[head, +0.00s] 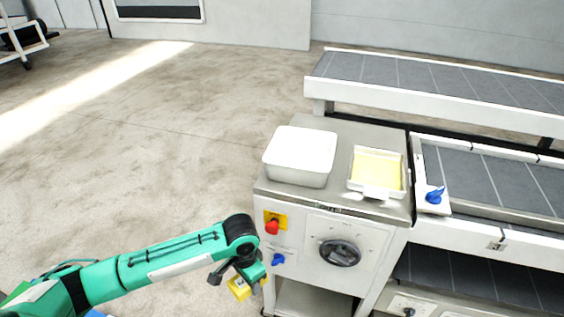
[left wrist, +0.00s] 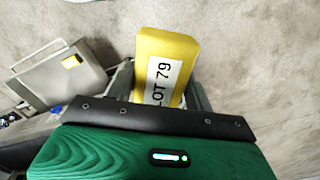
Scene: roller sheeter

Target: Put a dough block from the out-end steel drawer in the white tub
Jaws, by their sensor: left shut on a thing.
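My left gripper (head: 250,284) is shut on a yellow dough block (head: 238,288), held low in front of the machine's end cabinet. In the left wrist view the block (left wrist: 165,50) sits between the fingers, with a white label reading LOT 79. The white tub (head: 301,154) stands on the cabinet top, above and to the right of the gripper, apart from it. I cannot tell whether its top is open. A grey steel box (left wrist: 68,85) with a bar handle, perhaps the drawer, shows in the left wrist view; a small yellow patch lies on it. My right gripper is out of view.
A white tray (head: 378,190) with a pale yellow bottom sits right of the tub. The cabinet front carries a red button (head: 272,227), a blue knob (head: 278,259) and a dial (head: 340,253). Conveyor belts (head: 480,85) extend right.

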